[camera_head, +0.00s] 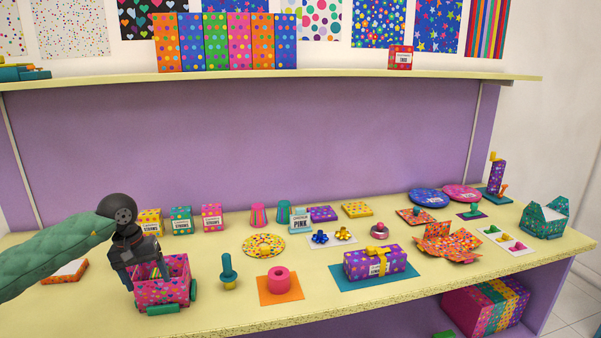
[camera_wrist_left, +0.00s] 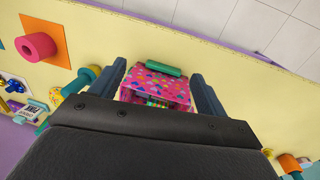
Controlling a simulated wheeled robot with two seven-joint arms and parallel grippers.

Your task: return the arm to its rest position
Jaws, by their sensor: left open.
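My left arm, in a padded green sleeve, comes in from the left in the head view. My left gripper (camera_head: 145,274) points down at the left end of the table, at an open pink patterned box with green end pieces (camera_head: 176,289). In the left wrist view the gripper (camera_wrist_left: 157,66) is open, its two fingers apart with the pink box (camera_wrist_left: 158,82) seen between them. I cannot tell whether the fingers touch the box. Small coloured pieces show inside it. My right gripper is not in view.
The pale yellow table (camera_head: 230,317) holds a teal peg (camera_head: 227,270), a pink ring on an orange mat (camera_head: 279,280) and a purple gift box (camera_head: 375,263) to the right. Small boxes (camera_head: 181,220) stand behind the gripper. A shelf (camera_head: 330,76) runs above.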

